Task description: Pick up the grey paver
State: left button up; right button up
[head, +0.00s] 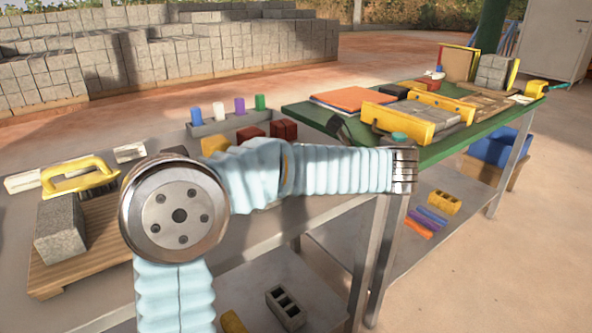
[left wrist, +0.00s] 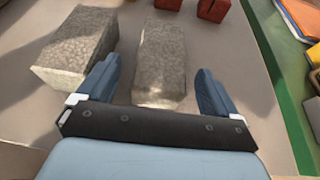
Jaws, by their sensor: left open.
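In the left wrist view, a long grey paver (left wrist: 162,62) lies on the grey table, ahead of and between the fingers of my left gripper (left wrist: 157,90). The gripper is open, with a finger on each side of the paver's near end. I see bare table between the fingers and the paver, and I cannot tell the height. A second, speckled grey block (left wrist: 82,48) lies to its left. In the head view my left arm crosses the table and hides these two blocks and the jaws. My right gripper is not in view.
A speckled grey block (head: 62,228) stands on a wooden pallet (head: 112,222) by a yellow handle (head: 80,175). Dark red blocks (head: 283,130) sit near a rack of coloured pegs (head: 228,120). A crowded green table (head: 462,138) adjoins at right.

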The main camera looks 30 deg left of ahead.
pick_arm(q)
jog(key=x, duration=0.4)
jog(key=shift+w+a+r, duration=0.1)
jog(key=shift+a, duration=0.05)
jog(key=c, duration=1.6)
jog(key=shift+r, duration=0.1)
grip_shut()
